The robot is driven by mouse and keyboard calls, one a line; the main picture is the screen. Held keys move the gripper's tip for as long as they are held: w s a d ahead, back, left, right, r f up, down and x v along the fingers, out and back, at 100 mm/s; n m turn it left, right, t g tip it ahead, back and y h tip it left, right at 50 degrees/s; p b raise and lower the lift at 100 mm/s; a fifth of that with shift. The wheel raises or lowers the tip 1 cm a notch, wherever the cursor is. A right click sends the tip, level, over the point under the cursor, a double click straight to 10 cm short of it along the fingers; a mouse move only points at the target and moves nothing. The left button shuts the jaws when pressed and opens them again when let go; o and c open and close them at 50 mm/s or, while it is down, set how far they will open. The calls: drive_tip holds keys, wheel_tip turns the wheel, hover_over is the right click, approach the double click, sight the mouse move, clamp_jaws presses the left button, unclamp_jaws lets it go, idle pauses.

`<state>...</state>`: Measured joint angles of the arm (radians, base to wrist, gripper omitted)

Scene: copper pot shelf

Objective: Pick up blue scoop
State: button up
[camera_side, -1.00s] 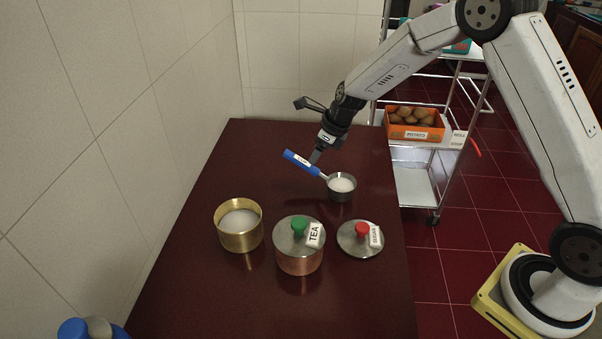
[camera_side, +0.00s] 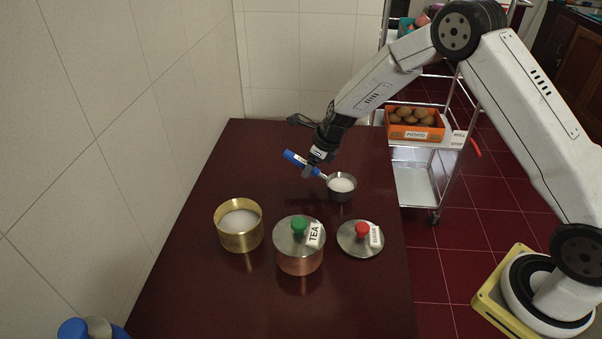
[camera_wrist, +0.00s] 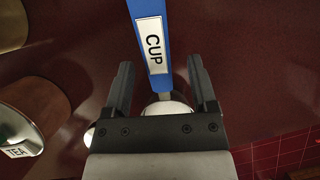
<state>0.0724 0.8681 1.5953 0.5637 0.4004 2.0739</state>
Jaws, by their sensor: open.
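The blue scoop has a blue handle (camera_side: 301,162) with a white label, which reads CUP in the wrist view (camera_wrist: 152,45). Its metal cup (camera_side: 342,189) holds something white and rests on the table, with the handle slanting up to the left. My gripper (camera_side: 307,172) is at the handle near where it meets the metal neck. In the wrist view my gripper (camera_wrist: 160,80) is open, with one finger on each side of the handle and gaps between. The gripper covers part of the handle and cup.
On the dark red table (camera_side: 210,290) stand an open brass pot (camera_side: 241,241) with white contents, a copper TEA pot (camera_side: 299,260) with a green-knobbed lid, and a red-knobbed SUGAR lid (camera_side: 352,246). A wheeled cart (camera_side: 415,185) with an orange potato box (camera_side: 400,133) stands behind at right.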

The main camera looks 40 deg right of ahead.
drive_tip(key=shift+x, duration=1.4)
clamp_jaws()
